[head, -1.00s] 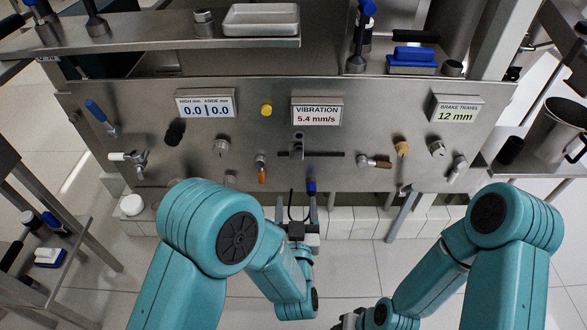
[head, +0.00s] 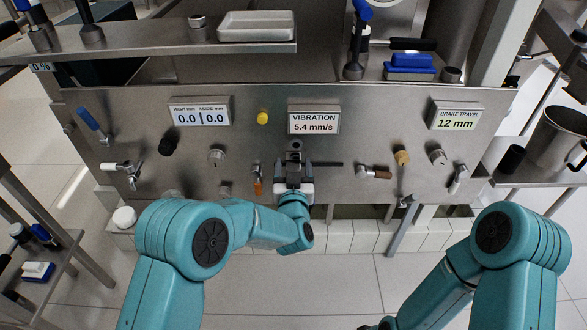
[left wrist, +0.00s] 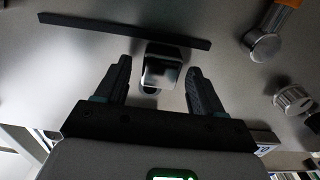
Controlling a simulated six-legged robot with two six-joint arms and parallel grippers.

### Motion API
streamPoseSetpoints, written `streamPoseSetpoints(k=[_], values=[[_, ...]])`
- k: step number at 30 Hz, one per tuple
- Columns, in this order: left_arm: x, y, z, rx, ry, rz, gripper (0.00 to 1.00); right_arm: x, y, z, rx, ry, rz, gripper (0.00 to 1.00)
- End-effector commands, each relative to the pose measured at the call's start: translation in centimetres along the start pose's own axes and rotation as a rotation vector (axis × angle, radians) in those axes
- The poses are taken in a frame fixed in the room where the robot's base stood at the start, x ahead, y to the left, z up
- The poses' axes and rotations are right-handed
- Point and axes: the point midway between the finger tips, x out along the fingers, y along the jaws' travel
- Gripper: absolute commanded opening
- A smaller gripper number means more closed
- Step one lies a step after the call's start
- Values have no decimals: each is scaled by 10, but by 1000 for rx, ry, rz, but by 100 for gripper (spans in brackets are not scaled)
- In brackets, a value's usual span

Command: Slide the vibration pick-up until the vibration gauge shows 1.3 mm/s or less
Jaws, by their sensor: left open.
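The vibration gauge (head: 314,117) reads 5.4 mm/s on the steel panel. Below it the vibration pick-up (head: 294,150), a small dark block, sits on a horizontal dark slot (head: 326,164), near the slot's left end in the head view. My left gripper (head: 293,170) is open just below it, partly hiding it. In the left wrist view the pick-up (left wrist: 163,66) stands between the two open fingers of my left gripper (left wrist: 159,67), with a gap visible on each side. My right gripper's fingers are out of view below the picture.
An orange-handled lever (head: 257,181) is close left of my left gripper. A brown-handled valve (head: 376,172) is right of the slot. Several knobs and another gauge (head: 456,116) are on the panel. A shelf (head: 150,45) juts out above.

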Motion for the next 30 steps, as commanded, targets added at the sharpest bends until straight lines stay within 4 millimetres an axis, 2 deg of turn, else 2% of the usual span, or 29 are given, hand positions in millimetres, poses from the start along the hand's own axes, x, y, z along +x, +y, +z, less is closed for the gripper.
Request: streamPoseSetpoints(k=[5,6,12,16,24,30], values=[[0,0,0,0,0,0,68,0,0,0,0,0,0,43],[0,0,0,0,0,0,62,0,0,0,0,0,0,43],[0,0,0,-1,0,0,0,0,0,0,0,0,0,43],[0,4,0,-1,1,1,0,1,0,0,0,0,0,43],[0,58,0,-1,3,2,0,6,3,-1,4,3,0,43],[0,73,-1,-1,2,0,0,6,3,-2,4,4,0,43]])
